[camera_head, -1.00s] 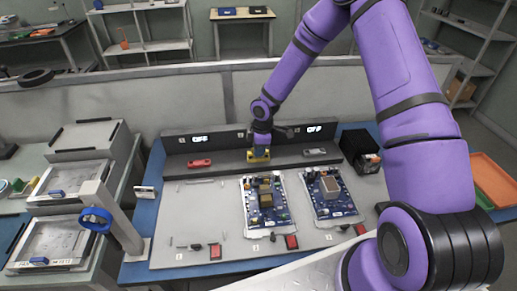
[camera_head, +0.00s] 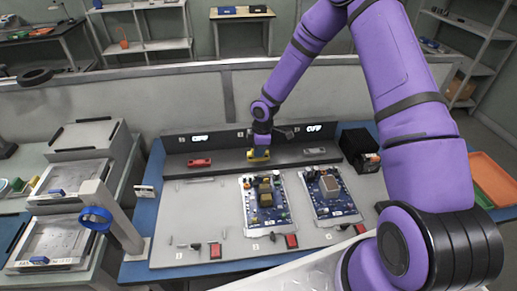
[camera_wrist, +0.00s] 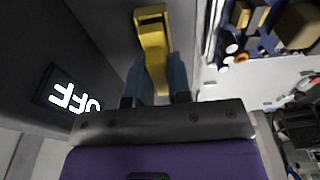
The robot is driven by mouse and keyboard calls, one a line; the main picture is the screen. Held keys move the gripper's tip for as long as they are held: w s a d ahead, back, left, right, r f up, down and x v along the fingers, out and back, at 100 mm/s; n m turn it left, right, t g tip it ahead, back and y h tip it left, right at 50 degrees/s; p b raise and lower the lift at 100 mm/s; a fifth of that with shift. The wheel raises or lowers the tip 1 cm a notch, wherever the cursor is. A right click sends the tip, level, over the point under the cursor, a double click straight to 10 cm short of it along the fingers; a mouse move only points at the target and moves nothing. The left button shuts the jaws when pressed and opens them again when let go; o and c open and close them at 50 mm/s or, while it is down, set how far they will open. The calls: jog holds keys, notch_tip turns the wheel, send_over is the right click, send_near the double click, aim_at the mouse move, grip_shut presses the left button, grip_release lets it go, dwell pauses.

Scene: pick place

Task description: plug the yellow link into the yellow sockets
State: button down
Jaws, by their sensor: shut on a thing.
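My gripper (camera_head: 260,148) points down over the dark ledge at the back of the work panel. It is shut on the yellow link (camera_head: 259,156). In the wrist view the two fingers (camera_wrist: 156,84) hold the yellow link (camera_wrist: 153,42) between them, and its far end sticks out beyond the tips. I cannot tell whether the link touches the ledge. I cannot make out the yellow sockets for certain. Two circuit boards lie on the panel, a left one (camera_head: 249,217) and a right one (camera_head: 320,207), with tall parts on them.
A red link (camera_head: 200,162) lies left on the ledge and a grey one (camera_head: 315,151) right. A black box (camera_head: 358,147) stands at the right end. A blue ring on a stand (camera_head: 95,218) is at the left. The panel's left part (camera_head: 185,215) is mostly clear.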

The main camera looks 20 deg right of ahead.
jog(key=shift+f, duration=0.4)
dwell(0.8)
jog(key=shift+c, duration=1.7)
grip_release()
jog(key=shift+r, duration=3.5)
